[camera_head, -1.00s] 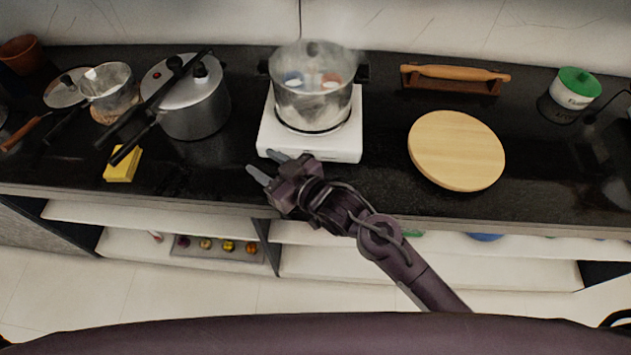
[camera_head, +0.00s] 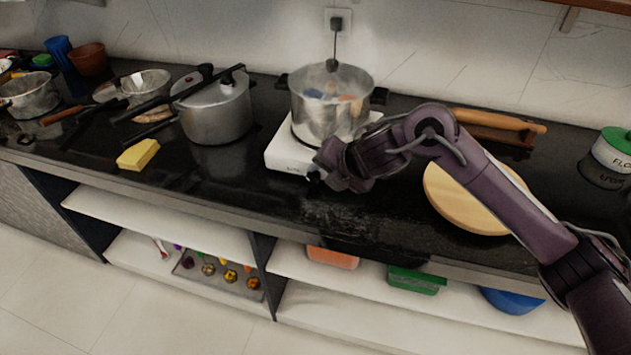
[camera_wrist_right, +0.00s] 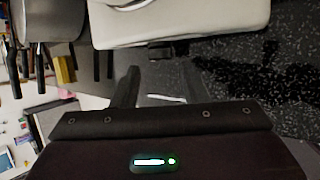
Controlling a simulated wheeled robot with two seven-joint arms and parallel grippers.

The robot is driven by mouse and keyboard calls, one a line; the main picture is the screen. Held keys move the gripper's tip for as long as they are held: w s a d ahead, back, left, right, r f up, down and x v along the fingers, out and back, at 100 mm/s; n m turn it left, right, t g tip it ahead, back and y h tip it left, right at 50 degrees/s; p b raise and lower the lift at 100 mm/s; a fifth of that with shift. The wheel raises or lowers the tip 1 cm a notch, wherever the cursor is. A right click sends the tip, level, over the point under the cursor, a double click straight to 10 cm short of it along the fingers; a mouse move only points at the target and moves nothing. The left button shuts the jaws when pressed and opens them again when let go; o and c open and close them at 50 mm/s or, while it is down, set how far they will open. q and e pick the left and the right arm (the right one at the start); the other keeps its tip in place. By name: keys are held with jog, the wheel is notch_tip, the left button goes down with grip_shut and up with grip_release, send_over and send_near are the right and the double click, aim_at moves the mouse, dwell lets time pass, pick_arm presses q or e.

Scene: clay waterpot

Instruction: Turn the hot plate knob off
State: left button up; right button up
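The white hot plate (camera_head: 285,155) stands on the black counter with a steaming glass-lidded pot (camera_head: 330,105) on it. My right gripper (camera_head: 322,165) is at the hot plate's front side, its fingertips mostly hidden in the head view. A small dark knob (camera_head: 314,177) shows at the hot plate's front, partly beside the gripper. In the right wrist view the hot plate (camera_wrist_right: 180,22) is ahead, with the dark knob (camera_wrist_right: 160,50) under its front edge. The right gripper's fingers (camera_wrist_right: 160,80) stand apart, with the knob just beyond them and nothing between them. My left gripper is not in view.
A pressure cooker (camera_head: 215,110) stands left of the hot plate, and a yellow sponge (camera_head: 138,154) lies near the counter edge. A round wooden board (camera_head: 460,200) lies under my right arm, with a rolling pin (camera_head: 497,121) behind it. The counter front of the hot plate is clear.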

aim_at(314, 178)
jog(key=x, duration=0.5)
jog(key=shift+w, duration=0.1)
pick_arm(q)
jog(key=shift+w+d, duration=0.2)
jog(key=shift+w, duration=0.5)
